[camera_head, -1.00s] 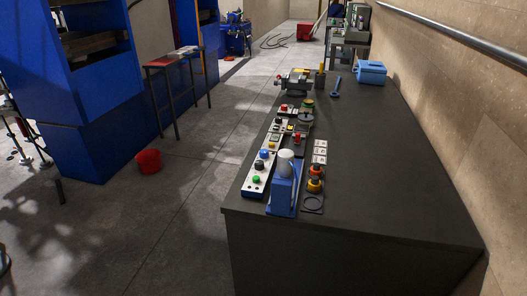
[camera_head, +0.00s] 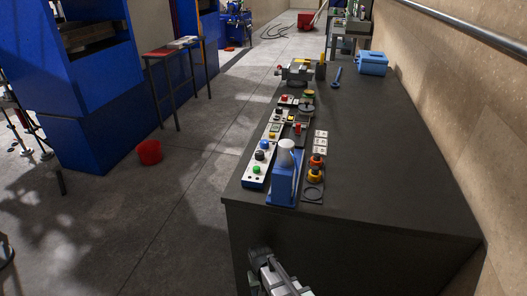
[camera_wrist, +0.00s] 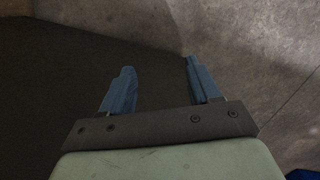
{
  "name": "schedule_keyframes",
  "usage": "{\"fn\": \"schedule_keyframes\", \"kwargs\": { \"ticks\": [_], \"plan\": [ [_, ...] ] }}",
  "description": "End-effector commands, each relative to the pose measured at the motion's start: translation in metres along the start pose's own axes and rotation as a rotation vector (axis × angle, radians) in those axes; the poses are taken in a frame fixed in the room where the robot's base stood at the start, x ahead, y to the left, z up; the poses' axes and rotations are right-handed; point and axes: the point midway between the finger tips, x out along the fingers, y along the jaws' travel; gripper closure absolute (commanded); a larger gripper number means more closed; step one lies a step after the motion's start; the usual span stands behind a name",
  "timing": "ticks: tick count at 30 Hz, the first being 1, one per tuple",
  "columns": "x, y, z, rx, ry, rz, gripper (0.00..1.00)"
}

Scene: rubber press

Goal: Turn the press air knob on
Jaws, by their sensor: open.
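A long white control panel (camera_head: 252,181) lies along the left edge of the dark table, with a green button (camera_head: 257,168), a black knob (camera_head: 259,155) and a blue button (camera_head: 264,145) at its near end. Which control is the press air knob I cannot tell for sure. My gripper (camera_head: 262,252) is at the bottom of the head view, in front of the table's near side, below and apart from the panel. In the wrist view my gripper (camera_wrist: 159,66) is open, with two blue fingers apart and nothing between them. No panel shows there.
A blue device with a white top (camera_head: 282,178) stands beside the panel's near end. Yellow-and-red knobs (camera_head: 315,168) sit right of it. A vise-like tool (camera_head: 298,72) and a blue box (camera_head: 372,63) are farther back. The table's right part (camera_head: 390,170) is clear.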

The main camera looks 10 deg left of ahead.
Motion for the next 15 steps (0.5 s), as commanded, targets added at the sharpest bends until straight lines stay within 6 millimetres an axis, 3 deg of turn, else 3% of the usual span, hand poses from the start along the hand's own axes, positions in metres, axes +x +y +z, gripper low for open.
{"fn": "schedule_keyframes", "kwargs": {
  "ticks": [1,5,11,15],
  "plan": [
    [-0.013,-0.021,-0.018,-0.045,0.038,0.004,0.39],
    [-0.047,-0.072,-0.055,-0.179,0.15,0.021,0.39],
    [-0.111,-0.164,-0.11,-0.46,0.374,0.065,0.39],
    [-0.17,-0.233,-0.144,-0.702,0.544,0.126,0.39]
  ]
}}
